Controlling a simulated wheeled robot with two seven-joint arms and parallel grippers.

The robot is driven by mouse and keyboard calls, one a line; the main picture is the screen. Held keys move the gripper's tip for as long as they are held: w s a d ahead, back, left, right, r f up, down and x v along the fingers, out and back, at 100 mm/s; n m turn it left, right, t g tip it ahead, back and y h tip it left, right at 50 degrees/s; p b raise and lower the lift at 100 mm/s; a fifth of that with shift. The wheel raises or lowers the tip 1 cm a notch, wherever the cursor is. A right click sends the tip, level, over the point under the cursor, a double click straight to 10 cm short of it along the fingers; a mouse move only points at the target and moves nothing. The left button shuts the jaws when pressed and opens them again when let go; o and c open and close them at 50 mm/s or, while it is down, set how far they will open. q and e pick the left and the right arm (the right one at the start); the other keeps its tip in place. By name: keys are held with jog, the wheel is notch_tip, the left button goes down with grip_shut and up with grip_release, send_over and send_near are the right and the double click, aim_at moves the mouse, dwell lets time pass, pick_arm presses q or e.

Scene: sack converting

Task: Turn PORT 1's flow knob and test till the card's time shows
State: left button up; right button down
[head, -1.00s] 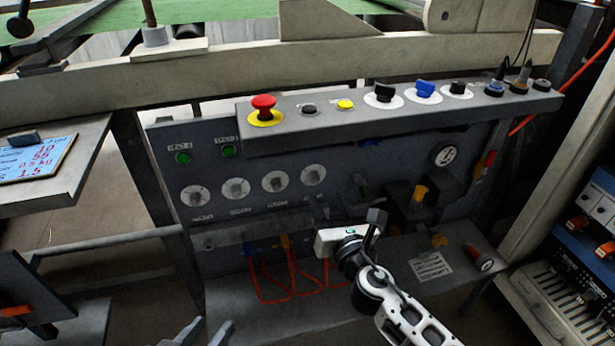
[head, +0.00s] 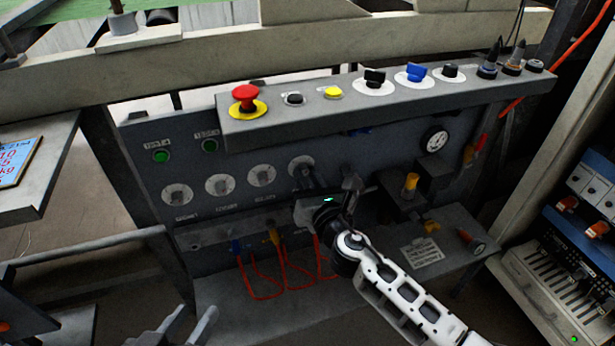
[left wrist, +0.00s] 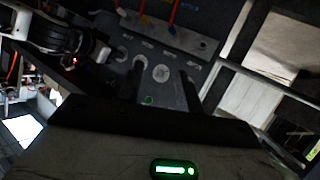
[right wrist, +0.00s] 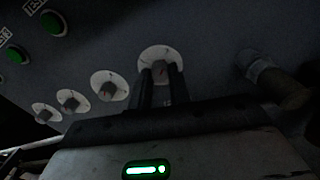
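The grey panel (head: 225,220) carries a row of several grey knobs on white round dials. The rightmost dial knob (head: 302,165) also shows in the right wrist view (right wrist: 160,69). My right gripper (right wrist: 160,78) has its fingers parted, one on each side of this knob; whether they touch it I cannot tell. Two green buttons (head: 161,157) (head: 209,145) sit at the panel's upper left. My left gripper (head: 192,326) is open and empty, low before the panel. Panel labels are too small to read.
A ledge (head: 390,92) above the panel holds a red mushroom button (head: 246,97), a yellow button (head: 333,92) and dark and blue switches. A round gauge (head: 435,140) is at the right. Red hoses (head: 285,285) hang below. A blue machine (head: 580,240) stands at far right.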

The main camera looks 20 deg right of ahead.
jog(key=shift+m, duration=0.7)
jog(key=shift+m+b, duration=0.5)
jog(key=shift+m, duration=0.2)
jog(key=shift+m+b, duration=0.35)
jog(key=shift+m, duration=1.65)
jog(key=shift+m+b, duration=0.3)
jog(key=shift+m, duration=0.5)
pick_arm(q)
jog(key=shift+d+r+t+h, duration=0.3)
jog(key=shift+r+t+h, duration=0.1)
jog(key=shift+r+t, duration=0.15)
jog(key=shift+w+r, duration=0.15)
jog(key=shift+r, duration=0.05)
pick_arm(e)
jog(key=shift+m, duration=0.4)
